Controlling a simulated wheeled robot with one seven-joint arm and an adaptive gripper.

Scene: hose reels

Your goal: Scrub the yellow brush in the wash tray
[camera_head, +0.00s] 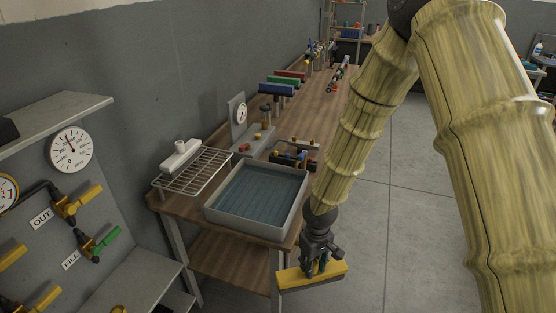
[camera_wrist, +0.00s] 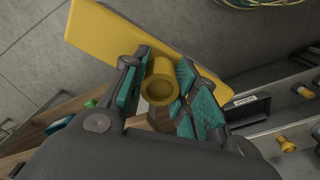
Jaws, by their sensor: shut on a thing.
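The wash tray (camera_head: 217,213) is grey with a bluish ribbed inside and sits on the near end of the wooden bench. The brush is apart from the tray.
A wire rack (camera_head: 212,168) with a white brush (camera_head: 181,157) on it stands left of the tray. A gauge stand (camera_head: 241,115) and fittings are behind it. A panel with valves (camera_head: 70,207) is at the left. The floor (camera_head: 400,230) at right is clear.

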